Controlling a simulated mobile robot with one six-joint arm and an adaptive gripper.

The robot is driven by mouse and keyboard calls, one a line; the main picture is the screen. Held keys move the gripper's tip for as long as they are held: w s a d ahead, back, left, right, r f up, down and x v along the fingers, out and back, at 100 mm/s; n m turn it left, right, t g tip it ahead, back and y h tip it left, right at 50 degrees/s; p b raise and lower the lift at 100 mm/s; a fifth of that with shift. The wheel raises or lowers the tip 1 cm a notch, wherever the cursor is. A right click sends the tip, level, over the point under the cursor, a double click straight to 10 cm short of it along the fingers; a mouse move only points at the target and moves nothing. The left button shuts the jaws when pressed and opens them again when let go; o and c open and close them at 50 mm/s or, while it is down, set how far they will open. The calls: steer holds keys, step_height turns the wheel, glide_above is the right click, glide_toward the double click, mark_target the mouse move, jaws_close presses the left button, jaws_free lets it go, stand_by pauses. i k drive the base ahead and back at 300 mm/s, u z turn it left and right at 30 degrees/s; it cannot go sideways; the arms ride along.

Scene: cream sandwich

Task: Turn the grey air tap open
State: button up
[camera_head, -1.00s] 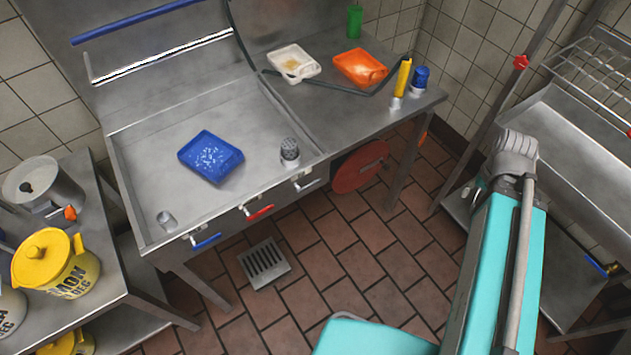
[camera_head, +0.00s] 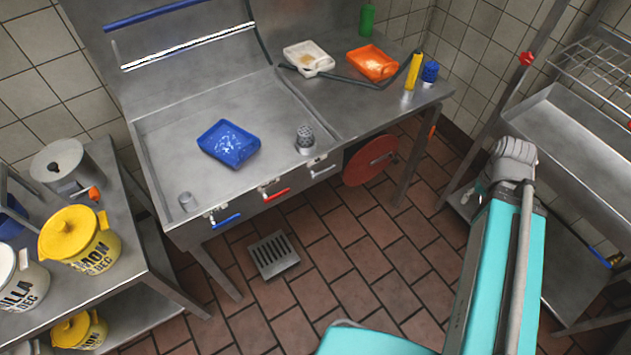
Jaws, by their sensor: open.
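The grey air tap (camera_head: 323,171) is a small lever at the right end of the row on the front edge of the steel sink counter (camera_head: 165,140). To its left are a red-handled tap (camera_head: 273,192) and a blue-handled tap (camera_head: 226,220). The grey lever points right, roughly along the front edge. My teal and grey arm parts stand at the right, well apart from the taps. My gripper cannot be made out in this view.
A blue tray (camera_head: 228,144) and a grey perforated cylinder (camera_head: 304,140) sit on the counter. A red disc (camera_head: 371,160) hangs below it, right of the grey tap. A shelf with yellow tubs (camera_head: 78,240) stands left. The tiled floor (camera_head: 340,260) before the counter is open, with a drain grate (camera_head: 273,255).

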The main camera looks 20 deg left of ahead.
mark_target(314, 175)
steer(key=k, duration=1.15)
steer(key=u, duration=1.2)
steer(key=i, duration=0.55)
steer(key=u, duration=0.05)
